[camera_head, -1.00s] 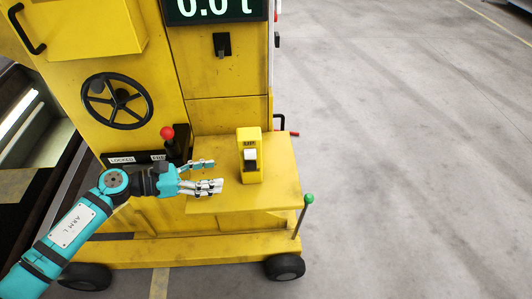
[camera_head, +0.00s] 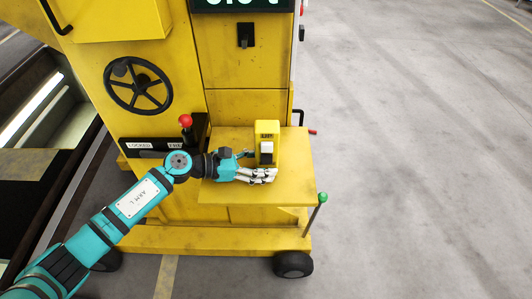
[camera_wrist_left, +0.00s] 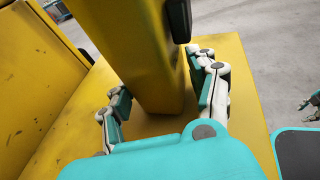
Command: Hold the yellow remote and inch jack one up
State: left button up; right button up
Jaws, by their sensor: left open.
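The yellow remote (camera_head: 267,130) stands upright on the yellow shelf of the jack, with a pale switch on its front and a small dark label above it. My left gripper (camera_head: 259,165) is at the remote's lower part, open. In the left wrist view the remote (camera_wrist_left: 148,60) stands between the spread fingers of the left gripper (camera_wrist_left: 160,98), one finger on each side. Contact with the fingers is hard to tell. The jack (camera_head: 245,65) is a yellow wheeled cabinet with a handwheel and a display cut off at the top.
The yellow shelf (camera_head: 298,170) has bare room around the remote. A red-knobbed lever (camera_head: 185,120) stands left of it, by the locked/free labels. A green-knobbed lever (camera_head: 322,198) stands at the shelf's front right. A dark pit lies at left; open grey floor lies at right.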

pick_arm(q)
jog(key=c, duration=0.9)
jog(key=shift+o, duration=0.2)
dwell(1.7)
